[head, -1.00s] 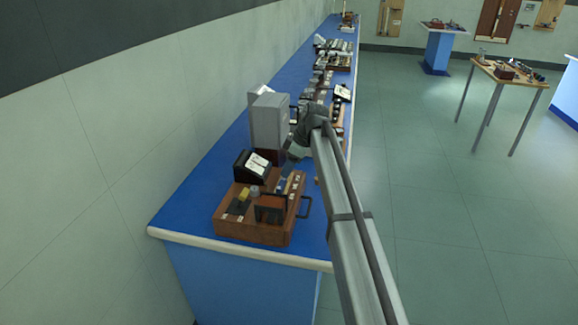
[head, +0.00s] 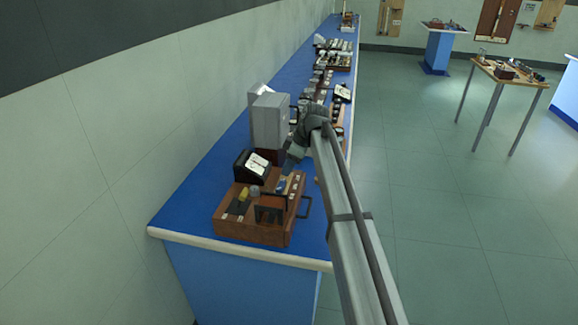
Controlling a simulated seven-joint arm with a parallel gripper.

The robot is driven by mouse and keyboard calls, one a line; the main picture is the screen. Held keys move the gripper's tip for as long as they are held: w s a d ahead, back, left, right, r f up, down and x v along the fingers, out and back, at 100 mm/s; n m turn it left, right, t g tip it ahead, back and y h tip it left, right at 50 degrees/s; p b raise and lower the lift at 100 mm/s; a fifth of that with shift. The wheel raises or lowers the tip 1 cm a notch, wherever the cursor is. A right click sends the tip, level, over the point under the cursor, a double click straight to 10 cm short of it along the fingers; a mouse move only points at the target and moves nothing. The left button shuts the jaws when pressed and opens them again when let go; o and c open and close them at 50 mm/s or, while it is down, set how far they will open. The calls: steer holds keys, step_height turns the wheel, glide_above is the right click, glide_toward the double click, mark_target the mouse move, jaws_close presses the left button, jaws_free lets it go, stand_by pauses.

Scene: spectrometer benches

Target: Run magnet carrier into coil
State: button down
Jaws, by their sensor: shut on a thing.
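A brown wooden box (head: 240,230) stands at the near end of the blue bench, with a small fitted apparatus on top. A dark upright frame (head: 270,208), which may hold the coil, stands at its front right. My gripper (head: 284,184) is low over the right rear part of the box top, behind this frame. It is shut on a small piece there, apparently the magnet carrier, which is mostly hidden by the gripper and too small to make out. The carrier's exact distance from the coil cannot be told.
A black meter with a white face (head: 257,164) and a grey upright cabinet (head: 270,122) stand behind the box. A dark loop handle (head: 305,207) sticks out at its right. Several instruments line the blue bench (head: 190,208) farther back. The bench's left front corner is bare.

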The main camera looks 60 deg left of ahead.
mark_target(280, 187)
steer(key=s+d, duration=0.7)
steer(key=c, duration=1.1)
jaws_free()
steer(key=shift+o, duration=0.5)
steer(key=shift+w, duration=0.1)
steer(key=shift+w+r, duration=0.1)
steer(key=shift+r, duration=0.2)
steer(key=v, duration=1.3)
steer(key=shift+d, duration=0.1)
